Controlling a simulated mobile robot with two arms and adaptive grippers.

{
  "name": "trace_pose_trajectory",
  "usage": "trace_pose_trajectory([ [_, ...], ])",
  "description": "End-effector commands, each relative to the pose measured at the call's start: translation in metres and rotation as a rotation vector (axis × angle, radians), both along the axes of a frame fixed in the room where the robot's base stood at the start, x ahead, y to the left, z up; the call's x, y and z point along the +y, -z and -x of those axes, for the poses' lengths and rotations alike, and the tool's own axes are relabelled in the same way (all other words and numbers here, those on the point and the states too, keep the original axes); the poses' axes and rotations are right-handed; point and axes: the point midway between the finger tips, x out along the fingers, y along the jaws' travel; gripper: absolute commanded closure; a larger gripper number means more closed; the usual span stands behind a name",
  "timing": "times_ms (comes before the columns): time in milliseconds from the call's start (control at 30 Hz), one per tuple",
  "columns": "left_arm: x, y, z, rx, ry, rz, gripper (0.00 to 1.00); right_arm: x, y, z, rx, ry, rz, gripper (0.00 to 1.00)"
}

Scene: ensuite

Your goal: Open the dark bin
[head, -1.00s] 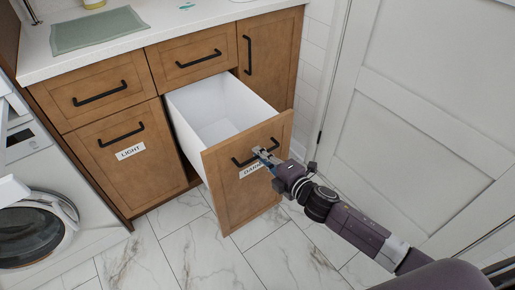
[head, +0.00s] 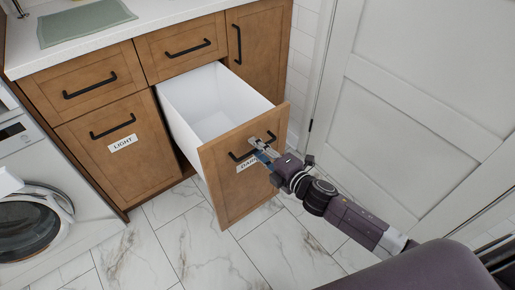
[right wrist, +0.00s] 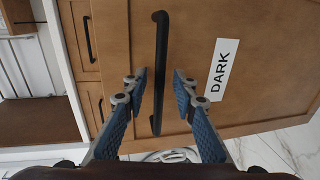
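The dark bin (head: 248,188) is a brown-fronted pull-out with a white inside, standing well out from the cabinet. Its label reads DARK in the right wrist view (right wrist: 221,70) and is partly covered by my gripper in the head view. My right gripper (head: 262,149) is at the bin's black bar handle (head: 241,156). In the right wrist view, its blue-padded fingers (right wrist: 158,76) are spread on either side of the handle (right wrist: 160,55), with gaps showing beside the bar. My left gripper is not in view.
The closed light bin (head: 118,155) is to the left, beside a washing machine (head: 30,220). Closed drawers (head: 183,52) sit under the white counter (head: 110,38). A white door (head: 420,110) stands to the right. The marble floor (head: 290,250) in front is clear.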

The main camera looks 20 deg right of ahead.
Motion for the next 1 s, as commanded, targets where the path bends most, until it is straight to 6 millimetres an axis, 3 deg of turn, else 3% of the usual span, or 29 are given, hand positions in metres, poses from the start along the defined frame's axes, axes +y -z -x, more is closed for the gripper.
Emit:
trace_pose_trajectory([
  [333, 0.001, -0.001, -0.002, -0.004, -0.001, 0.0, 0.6, -0.004, -0.001, 0.008, 0.001, 0.001, 0.001, 0.75],
  [800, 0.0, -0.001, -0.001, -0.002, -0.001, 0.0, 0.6, -0.03, -0.017, 0.084, 0.003, 0.0, 0.0, 0.75],
  [1000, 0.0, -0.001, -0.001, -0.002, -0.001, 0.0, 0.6, -0.038, -0.022, 0.104, 0.002, 0.0, -0.001, 0.75],
])
